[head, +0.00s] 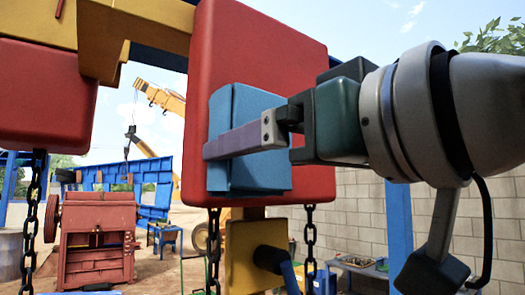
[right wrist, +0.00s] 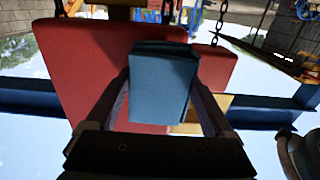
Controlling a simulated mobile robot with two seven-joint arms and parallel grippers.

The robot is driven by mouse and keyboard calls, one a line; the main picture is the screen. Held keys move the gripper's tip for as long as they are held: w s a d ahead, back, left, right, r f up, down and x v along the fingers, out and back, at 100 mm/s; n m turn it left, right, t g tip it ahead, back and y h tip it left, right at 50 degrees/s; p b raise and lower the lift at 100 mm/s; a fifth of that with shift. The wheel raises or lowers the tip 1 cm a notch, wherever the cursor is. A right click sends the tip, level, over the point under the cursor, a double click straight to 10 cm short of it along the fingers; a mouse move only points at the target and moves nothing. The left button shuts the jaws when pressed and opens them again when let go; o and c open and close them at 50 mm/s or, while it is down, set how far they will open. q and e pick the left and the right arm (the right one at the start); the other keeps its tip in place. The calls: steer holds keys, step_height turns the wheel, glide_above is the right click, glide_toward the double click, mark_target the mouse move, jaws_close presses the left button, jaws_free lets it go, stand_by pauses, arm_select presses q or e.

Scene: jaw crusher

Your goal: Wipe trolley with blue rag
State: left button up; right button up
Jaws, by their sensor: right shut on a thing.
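The trolley is a big red block (head: 290,80) on a yellow and blue overhead frame, with black chains hanging below it. It also shows in the right wrist view (right wrist: 85,65). My right gripper (head: 212,148) is shut on the blue rag (head: 258,105), a folded, thick pad. The rag is in front of the red face and appears to be against it; exact contact is hard to tell. In the right wrist view the rag (right wrist: 163,88) sits between both fingers. One finger is hidden behind the rag in the head view. My left gripper is not in view.
A second red block (head: 40,100) hangs at the left, joined by a yellow bracket (head: 150,28). Black chains (head: 214,250) hang down. A yellow part (head: 255,255) is below the trolley. A red machine (head: 97,235) and a grey block wall (head: 355,215) are farther back.

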steer(key=shift+x, duration=1)
steer(key=shift+w+d+p, duration=0.2)
steer(key=shift+w+d, duration=0.35)
steer(key=shift+d, duration=0.25)
steer(key=shift+w+d+p, duration=0.2)
steer(key=shift+w+d, duration=0.35)
steer(key=shift+d, duration=0.3)
steer(key=shift+w, duration=0.15)
steer(key=shift+s+a+p, duration=0.35)
steer(key=shift+s+a, duration=0.05)
steer(key=shift+a, duration=0.25)
steer(key=shift+s+a+p, duration=0.3)
steer(key=shift+s+a, duration=0.1)
steer(key=shift+a, duration=0.25)
steer(key=shift+c, duration=0.7)
steer(key=shift+s+a, duration=0.2)
steer(key=shift+a, duration=0.1)
steer(key=shift+c, duration=0.8)
steer(key=shift+s+a, duration=0.15)
steer(key=shift+a, duration=0.15)
